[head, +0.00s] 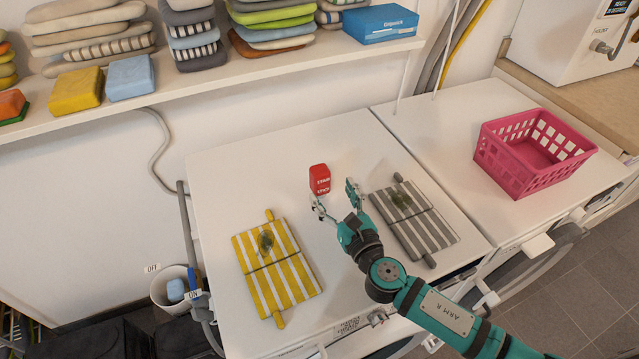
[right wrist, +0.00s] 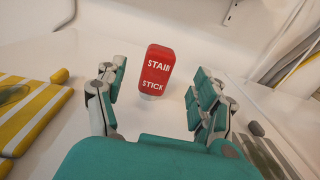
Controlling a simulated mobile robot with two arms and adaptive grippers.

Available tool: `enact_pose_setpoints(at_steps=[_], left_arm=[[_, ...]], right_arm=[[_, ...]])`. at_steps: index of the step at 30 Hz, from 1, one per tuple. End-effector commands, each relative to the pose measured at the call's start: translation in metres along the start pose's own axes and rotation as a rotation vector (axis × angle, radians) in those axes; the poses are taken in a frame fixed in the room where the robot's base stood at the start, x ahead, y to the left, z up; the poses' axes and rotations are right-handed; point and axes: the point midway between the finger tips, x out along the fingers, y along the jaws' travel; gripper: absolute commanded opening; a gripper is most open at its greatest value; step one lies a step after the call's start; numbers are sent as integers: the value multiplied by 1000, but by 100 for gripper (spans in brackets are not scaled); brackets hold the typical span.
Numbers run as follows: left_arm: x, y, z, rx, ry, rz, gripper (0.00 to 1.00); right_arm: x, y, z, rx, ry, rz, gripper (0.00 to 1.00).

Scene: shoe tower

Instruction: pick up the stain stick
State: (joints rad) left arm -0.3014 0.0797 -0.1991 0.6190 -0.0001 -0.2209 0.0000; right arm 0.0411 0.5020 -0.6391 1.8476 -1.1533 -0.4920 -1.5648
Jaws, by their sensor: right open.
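The stain stick (head: 319,179) is a small red block with white lettering. It stands upright on the white machine top (head: 270,165) between two striped cloths. My right gripper (head: 335,198) is open just in front of it, on its near side. In the right wrist view the stain stick (right wrist: 156,70) shows ahead, between and beyond the open fingers (right wrist: 155,95), and no finger touches it. My left gripper is not in view.
A pink basket (head: 500,173) stands on the right machine. A shelf (head: 270,66) with folded cloths and a blue box (head: 380,25) runs behind.

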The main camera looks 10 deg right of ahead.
Motion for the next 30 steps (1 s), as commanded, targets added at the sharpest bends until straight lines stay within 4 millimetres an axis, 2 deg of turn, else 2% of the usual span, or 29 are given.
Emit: enact_pose_setpoints(at_steps=[1, 3, 8, 11, 17, 22, 30], left_arm=[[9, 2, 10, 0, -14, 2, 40], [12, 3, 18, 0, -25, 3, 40], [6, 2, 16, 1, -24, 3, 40], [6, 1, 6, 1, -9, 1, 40], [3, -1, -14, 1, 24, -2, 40], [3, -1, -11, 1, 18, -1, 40], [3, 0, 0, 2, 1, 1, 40]], right_arm=[[0, 0, -14, 0, 0, -2, 69], [0, 0, -23, 0, 0, -2, 69], [13, 0, -18, 1, -3, -1, 69], [20, 0, -18, 1, -2, -1, 69], [54, 0, -16, 1, -4, -1, 69], [73, 0, -18, 1, -2, -1, 69], [75, 0, -18, 1, -1, -1, 69]])
